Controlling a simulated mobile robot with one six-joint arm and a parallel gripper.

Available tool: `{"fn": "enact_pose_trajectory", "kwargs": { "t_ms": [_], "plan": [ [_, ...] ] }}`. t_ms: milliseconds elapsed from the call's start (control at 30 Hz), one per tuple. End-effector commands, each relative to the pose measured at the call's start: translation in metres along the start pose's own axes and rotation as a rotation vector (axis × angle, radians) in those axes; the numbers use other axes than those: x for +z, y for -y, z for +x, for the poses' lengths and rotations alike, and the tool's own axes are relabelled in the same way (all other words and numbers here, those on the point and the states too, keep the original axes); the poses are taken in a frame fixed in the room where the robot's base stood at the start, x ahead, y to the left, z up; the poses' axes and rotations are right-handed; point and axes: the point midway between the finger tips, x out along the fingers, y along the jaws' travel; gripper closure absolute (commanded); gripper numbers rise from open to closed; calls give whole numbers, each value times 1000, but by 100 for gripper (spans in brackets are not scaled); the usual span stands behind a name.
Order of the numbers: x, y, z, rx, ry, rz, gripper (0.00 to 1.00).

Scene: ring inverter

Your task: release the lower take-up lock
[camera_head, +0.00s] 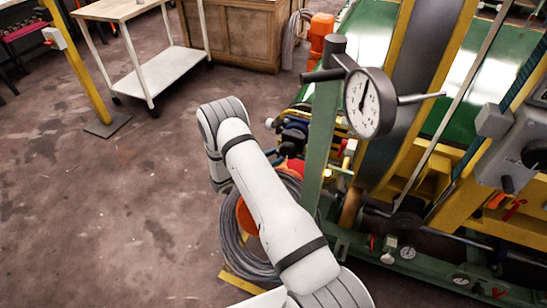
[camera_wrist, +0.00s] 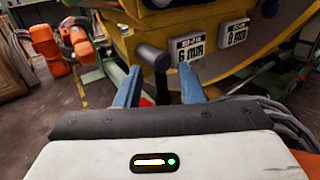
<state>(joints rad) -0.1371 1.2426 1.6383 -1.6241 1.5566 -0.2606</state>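A black handle with a thick cylindrical grip (camera_wrist: 152,57) on a dark stem shows in the wrist view; I cannot tell for certain that it is the lower take-up lock. My gripper (camera_wrist: 160,82) has its two blue fingers spread apart. The handle's stem shows in the gap between the fingers, and the grip lies just beyond their tips, nearer the left finger. I see no finger touching it. In the head view my white arm reaches out toward the machine's left side, and my gripper cannot be made out there.
Two label plates (camera_wrist: 195,45) (camera_wrist: 235,37) sit on the yellow frame behind the handle. A round dial gauge (camera_head: 363,102) stands on a green post (camera_head: 321,145). Coiled grey hose (camera_head: 233,225) lies beside my arm. A white-shelved trolley (camera_head: 165,72) and open floor (camera_head: 90,200) are left.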

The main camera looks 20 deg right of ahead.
Motion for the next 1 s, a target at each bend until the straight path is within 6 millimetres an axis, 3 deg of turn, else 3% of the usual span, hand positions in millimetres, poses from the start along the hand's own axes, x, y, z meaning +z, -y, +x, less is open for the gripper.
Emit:
{"fn": "enact_pose_trajectory", "kwargs": {
  "t_ms": [100, 500, 1000],
  "plan": [
    [0, 0, 0, 0, 0, 0, 65],
    [0, 1, 0, -2, 0, -1, 95],
    [2, 0, -1, -4, -90, 134, 96]
  ]
}}
